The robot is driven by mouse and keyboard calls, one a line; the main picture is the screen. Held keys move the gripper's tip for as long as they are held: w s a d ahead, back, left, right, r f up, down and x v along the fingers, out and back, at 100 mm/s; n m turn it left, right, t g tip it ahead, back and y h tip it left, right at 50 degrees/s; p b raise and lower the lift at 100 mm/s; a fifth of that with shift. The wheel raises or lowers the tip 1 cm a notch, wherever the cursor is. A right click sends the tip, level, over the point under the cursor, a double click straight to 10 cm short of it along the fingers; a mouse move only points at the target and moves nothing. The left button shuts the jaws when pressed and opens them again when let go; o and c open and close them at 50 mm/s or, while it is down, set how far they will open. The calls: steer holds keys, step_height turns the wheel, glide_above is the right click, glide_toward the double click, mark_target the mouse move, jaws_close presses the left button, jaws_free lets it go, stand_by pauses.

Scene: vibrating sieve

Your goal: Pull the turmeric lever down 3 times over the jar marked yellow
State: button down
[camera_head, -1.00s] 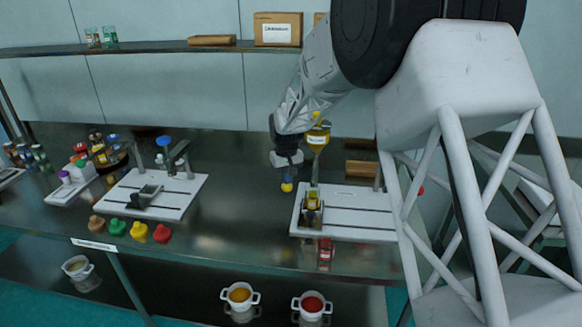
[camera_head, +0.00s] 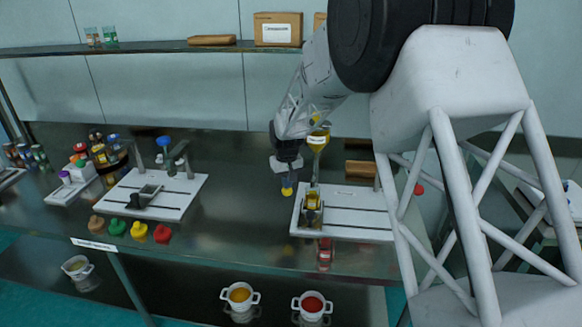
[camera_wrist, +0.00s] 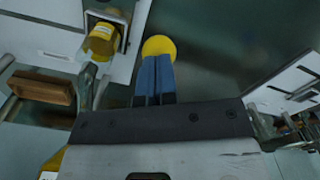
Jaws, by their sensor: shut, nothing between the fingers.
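My gripper (camera_head: 287,187) hangs left of the right-hand white board. Its blue fingers are shut and empty, and they show pressed together in the wrist view (camera_wrist: 156,62). A yellow ball knob (camera_wrist: 158,46), apparently the lever's, lies at the fingertips; it also shows in the head view (camera_head: 287,192). I cannot tell whether they touch. A yellow hopper with a label (camera_head: 317,138) stands behind the board. A jar with yellow on it (camera_head: 312,200) sits in a dark holder at the board's left side; it shows in the wrist view (camera_wrist: 102,42). Its marking is unreadable.
The right-hand white board (camera_head: 350,228) has dark slots. Another white board (camera_head: 178,207) with a blue-topped device stands left. Coloured lids (camera_head: 139,231) lie along the front edge. Several spice jars stand at far left. A brown block (camera_head: 360,170) lies behind the right-hand board.

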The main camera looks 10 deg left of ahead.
steer(key=shift+r, duration=0.1)
step_height(320, 180, up, 9)
steer(key=shift+r, duration=0.15)
stand_by(1.1)
stand_by(0.5)
step_height(320, 180, up, 4)
stand_by(0.4)
steer(key=shift+f, duration=3.3)
steer(key=shift+f, duration=0.6)
